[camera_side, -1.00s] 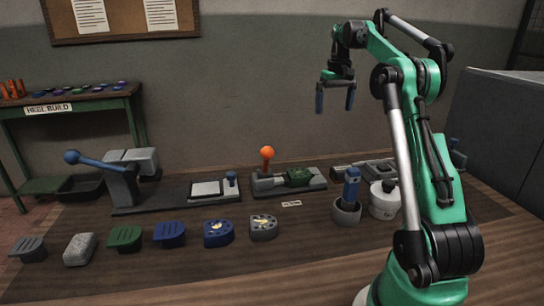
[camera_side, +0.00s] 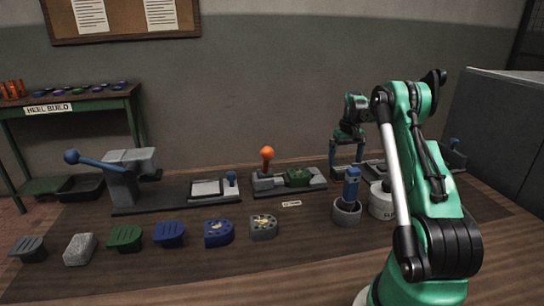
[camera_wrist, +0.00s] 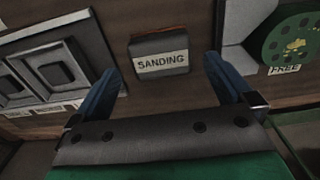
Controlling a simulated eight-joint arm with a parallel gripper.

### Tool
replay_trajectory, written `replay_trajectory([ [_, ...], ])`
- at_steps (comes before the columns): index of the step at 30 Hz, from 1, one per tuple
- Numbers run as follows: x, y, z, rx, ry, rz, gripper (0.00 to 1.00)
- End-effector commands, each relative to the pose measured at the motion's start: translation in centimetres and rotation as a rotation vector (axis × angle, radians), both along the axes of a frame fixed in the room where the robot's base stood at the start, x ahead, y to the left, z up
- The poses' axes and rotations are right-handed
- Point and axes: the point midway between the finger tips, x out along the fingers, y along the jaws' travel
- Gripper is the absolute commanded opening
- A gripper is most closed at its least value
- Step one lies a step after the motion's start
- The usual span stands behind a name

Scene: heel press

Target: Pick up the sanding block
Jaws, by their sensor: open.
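The sanding block (camera_wrist: 160,43) is a small dark block with a pale label reading "SANDING". In the wrist view it lies on the brown bench top, ahead of and between my two blue fingers. My gripper (camera_wrist: 162,68) is open and empty, with a finger to either side of the block's line. In the side view my gripper (camera_side: 347,160) points down at the back right of the bench. The block cannot be made out clearly there, among the fingers and nearby items.
In the wrist view a grey fixture with square recesses (camera_wrist: 50,68) is at left and a green holed disc (camera_wrist: 290,42) at right. In the side view a cup with a blue-handled tool (camera_side: 347,212) and a white pot (camera_side: 381,203) stand in front of my gripper.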

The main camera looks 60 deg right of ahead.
Motion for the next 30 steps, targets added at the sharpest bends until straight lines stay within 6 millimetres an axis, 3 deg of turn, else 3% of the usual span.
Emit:
replay_trajectory([
  [9,0.0,0.0,-4.1,0.000,0.000,0.000,1.00],
  [19,0.0,0.0,-4.6,0.000,0.000,0.000,1.00],
  [27,0.0,0.0,-4.6,0.000,0.000,0.000,0.23],
  [28,0.0,0.0,-4.6,0.000,0.000,0.000,0.18],
  [30,0.0,0.0,-4.6,0.000,0.000,0.000,0.18],
])
